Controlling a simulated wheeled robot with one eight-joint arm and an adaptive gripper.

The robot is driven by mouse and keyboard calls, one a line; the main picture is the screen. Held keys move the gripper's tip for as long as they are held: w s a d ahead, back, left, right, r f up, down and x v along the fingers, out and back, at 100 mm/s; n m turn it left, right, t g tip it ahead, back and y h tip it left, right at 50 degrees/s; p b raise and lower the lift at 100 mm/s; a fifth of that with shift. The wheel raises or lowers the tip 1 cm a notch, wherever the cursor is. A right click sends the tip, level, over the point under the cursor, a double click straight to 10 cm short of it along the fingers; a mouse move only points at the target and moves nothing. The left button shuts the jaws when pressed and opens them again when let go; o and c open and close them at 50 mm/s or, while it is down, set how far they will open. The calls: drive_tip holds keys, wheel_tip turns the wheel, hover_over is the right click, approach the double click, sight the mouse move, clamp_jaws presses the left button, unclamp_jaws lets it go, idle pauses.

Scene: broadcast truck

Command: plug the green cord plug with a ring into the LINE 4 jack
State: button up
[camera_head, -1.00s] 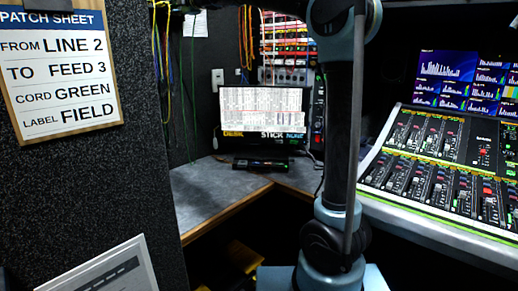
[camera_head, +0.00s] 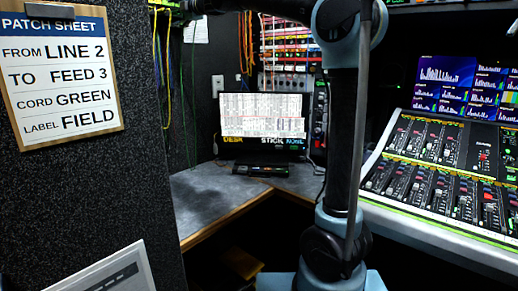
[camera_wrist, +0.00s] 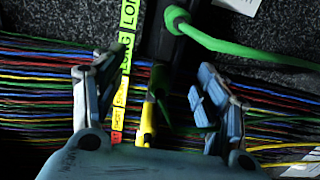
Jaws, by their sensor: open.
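In the wrist view my gripper (camera_wrist: 155,85) is open, its two fingers spread left and right. A thick green cord (camera_wrist: 250,50) runs from the right edge to a green end (camera_wrist: 176,18) at a dark upright part, above and between the fingers. I cannot make out a ring on it. A yellow piece (camera_wrist: 148,120) and a dark green one show lower between the fingers. Nothing is clearly gripped. In the head view a thin green cord (camera_head: 193,85) hangs on the left wall. The jack panel (camera_head: 285,55) is at the back; its LINE 4 label is unreadable, partly behind my arm.
Yellow-green label strips (camera_wrist: 126,60) stand beside the left finger, and many coloured cords cross behind. A patch sheet (camera_head: 62,75) reads LINE 2 to FEED 3, cord green, label FIELD. A screen (camera_head: 262,115) stands on the grey desk (camera_head: 200,205); a mixing console (camera_head: 445,165) is at right.

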drive_tip(key=v, duration=1)
drive_tip(key=shift+d, duration=0.2)
drive_tip(key=shift+s, duration=0.15)
